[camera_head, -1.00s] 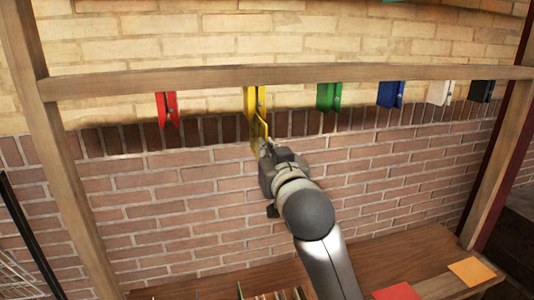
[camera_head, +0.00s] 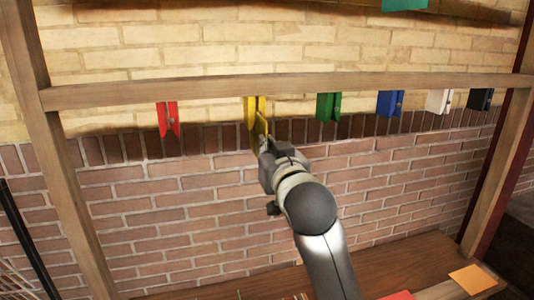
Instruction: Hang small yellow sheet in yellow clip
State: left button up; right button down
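The yellow clip (camera_head: 252,110) hangs under the wooden beam, between the red clip and the green clip. The small yellow sheet (camera_head: 263,128) shows as a narrow, nearly edge-on strip just below the clip. Its upper part overlaps the clip in the picture; I cannot tell whether it is between the jaws. My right gripper (camera_head: 265,146) is at the sheet's lower end and appears shut on it, though the fingertips are small and partly hidden by the wrist. My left gripper is out of view.
Red (camera_head: 168,119), green (camera_head: 328,106), blue (camera_head: 391,103), white (camera_head: 438,101) and black (camera_head: 480,99) clips hang along the beam (camera_head: 200,94). An orange sheet (camera_head: 472,279) lies on the wooden table (camera_head: 400,262) below. A teal piece (camera_head: 405,4) shows at the top. A brick wall stands behind.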

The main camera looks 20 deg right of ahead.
dwell(0.4)
jog(key=c, duration=1.6)
grip_release()
jog(key=shift+o, duration=0.2)
jog(key=shift+o, duration=1.2)
jog(key=s, duration=0.7)
